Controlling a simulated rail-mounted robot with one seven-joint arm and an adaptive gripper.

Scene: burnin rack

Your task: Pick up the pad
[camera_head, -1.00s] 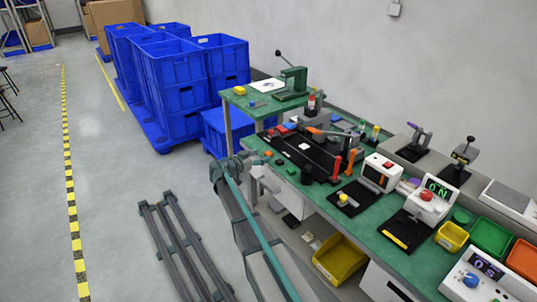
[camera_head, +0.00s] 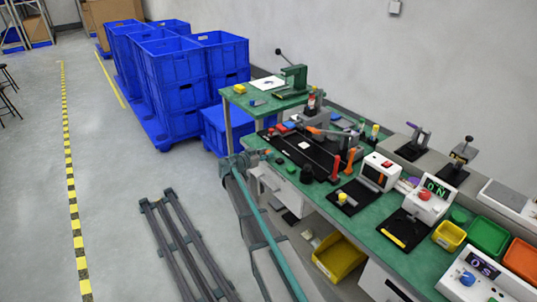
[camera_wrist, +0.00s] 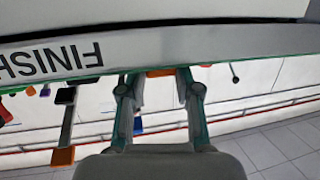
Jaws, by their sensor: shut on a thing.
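My gripper (camera_wrist: 160,78) shows in the wrist view with its two fingers apart and an orange block (camera_wrist: 160,72), which looks like the pad, between the tips. The gripper is shut on it. Only the pad's near edge shows; a pale grey panel lettered FINISH (camera_wrist: 50,58) fills the view just beyond it. In the head view my gripper is small at the near left edge of the green workbench (camera_head: 357,198), and the pad in it cannot be made out.
A black tray (camera_head: 318,160) with a small white piece lies on the bench. Control boxes and a yellow bin (camera_head: 450,236) stand to the right. Blue crates (camera_head: 177,75) are stacked behind. The floor at left is mostly clear.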

